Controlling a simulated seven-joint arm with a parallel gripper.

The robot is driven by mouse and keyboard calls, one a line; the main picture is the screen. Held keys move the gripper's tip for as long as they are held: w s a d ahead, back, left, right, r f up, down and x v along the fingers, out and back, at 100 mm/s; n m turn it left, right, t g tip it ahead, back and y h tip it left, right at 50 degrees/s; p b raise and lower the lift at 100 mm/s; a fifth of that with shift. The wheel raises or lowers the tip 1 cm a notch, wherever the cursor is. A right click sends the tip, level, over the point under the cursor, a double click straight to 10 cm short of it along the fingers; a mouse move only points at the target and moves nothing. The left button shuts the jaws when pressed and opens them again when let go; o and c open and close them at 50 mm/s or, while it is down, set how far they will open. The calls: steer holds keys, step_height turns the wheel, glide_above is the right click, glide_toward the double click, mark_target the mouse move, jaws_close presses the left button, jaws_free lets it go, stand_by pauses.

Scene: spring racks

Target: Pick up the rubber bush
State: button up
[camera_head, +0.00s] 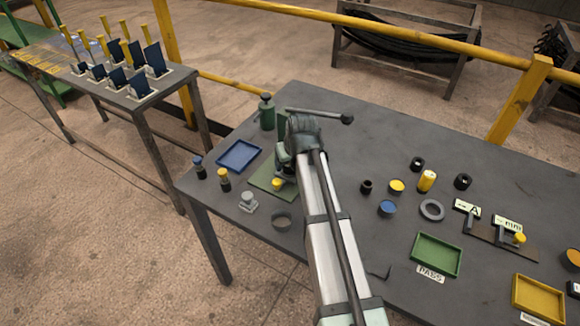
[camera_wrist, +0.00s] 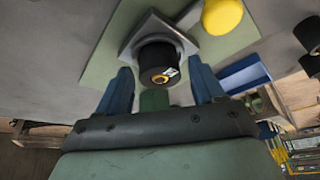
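In the wrist view a black cylinder with a yellow centre and a small white label (camera_wrist: 157,58), which looks like the rubber bush, stands in a grey square holder (camera_wrist: 185,42) on a pale green plate (camera_wrist: 112,48). My gripper (camera_wrist: 161,72) has its two blue fingers apart, one on each side of the cylinder, with small gaps showing; I see no clear contact. In the head view my arm covers the cylinder, and my gripper (camera_head: 284,170) is over the green plate (camera_head: 262,178).
A yellow knob (camera_head: 277,183) is close beside my gripper. A blue tray (camera_head: 239,156) and a green bottle (camera_head: 267,112) stand near. Several black, yellow and blue parts, a grey ring (camera_head: 432,209), a green tray (camera_head: 436,254) and a yellow tray (camera_head: 538,297) lie to the right.

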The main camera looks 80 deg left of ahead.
steer(key=c, duration=1)
steer(key=shift+o, duration=0.2)
